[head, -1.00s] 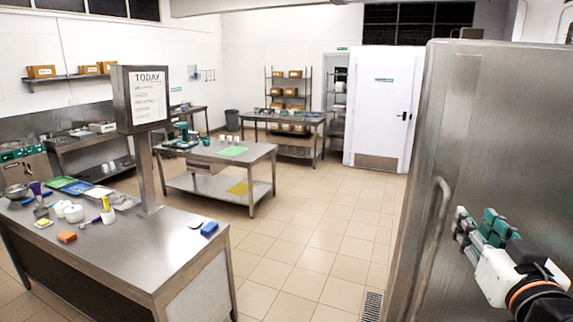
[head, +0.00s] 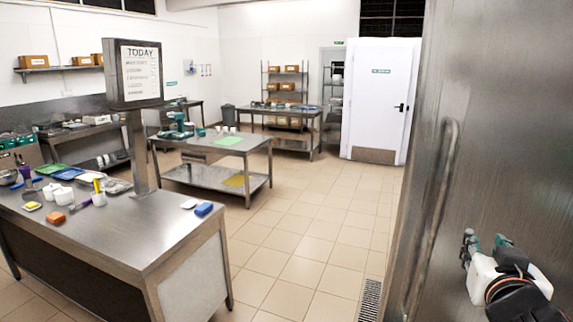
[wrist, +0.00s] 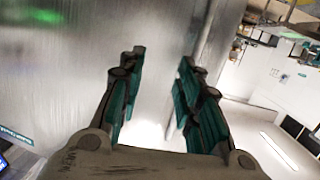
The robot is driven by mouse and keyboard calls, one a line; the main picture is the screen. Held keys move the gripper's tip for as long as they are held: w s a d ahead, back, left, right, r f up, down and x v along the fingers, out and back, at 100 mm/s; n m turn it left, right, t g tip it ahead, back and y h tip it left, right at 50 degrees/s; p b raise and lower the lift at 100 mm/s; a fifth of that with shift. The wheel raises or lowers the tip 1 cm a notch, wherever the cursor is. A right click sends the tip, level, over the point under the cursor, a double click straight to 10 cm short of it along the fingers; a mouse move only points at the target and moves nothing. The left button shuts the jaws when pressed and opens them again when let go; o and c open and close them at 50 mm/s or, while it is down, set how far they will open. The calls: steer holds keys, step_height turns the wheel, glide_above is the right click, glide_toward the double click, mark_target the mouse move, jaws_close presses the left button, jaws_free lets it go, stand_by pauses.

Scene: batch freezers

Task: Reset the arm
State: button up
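My gripper (head: 487,243) is at the lower right of the head view, in front of a large brushed-steel cabinet door (head: 500,130). In the wrist view my gripper (wrist: 160,65) has its two teal-padded fingers spread apart, with nothing between them. The steel surface (wrist: 75,60) fills the left and middle of that view beyond the fingers. A long vertical handle (head: 436,220) is on the door, left of my gripper in the head view. I cannot tell how close the fingertips are to the door.
Tiled floor (head: 310,230) is clear between the counter and the cabinet.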

steer(key=s+a+f+n+g+y+b, duration=0.1)
steer(key=a+f+b, duration=0.3)
steer(key=f, duration=0.6)
steer(key=s+a+f+n+g+y+b, duration=0.2)
steer(key=a+f+b, duration=0.3)
steer(key=f, duration=0.5)
steer(key=s+a+f+n+g+y+b, duration=0.2)
steer(key=s+a+f+g+y+b, duration=0.1)
steer(key=f, duration=0.7)
steer(key=a+y+b, duration=0.1)
steer(key=a+b, duration=0.1)
steer(key=a, duration=0.1)
steer(key=shift+g, duration=0.4)
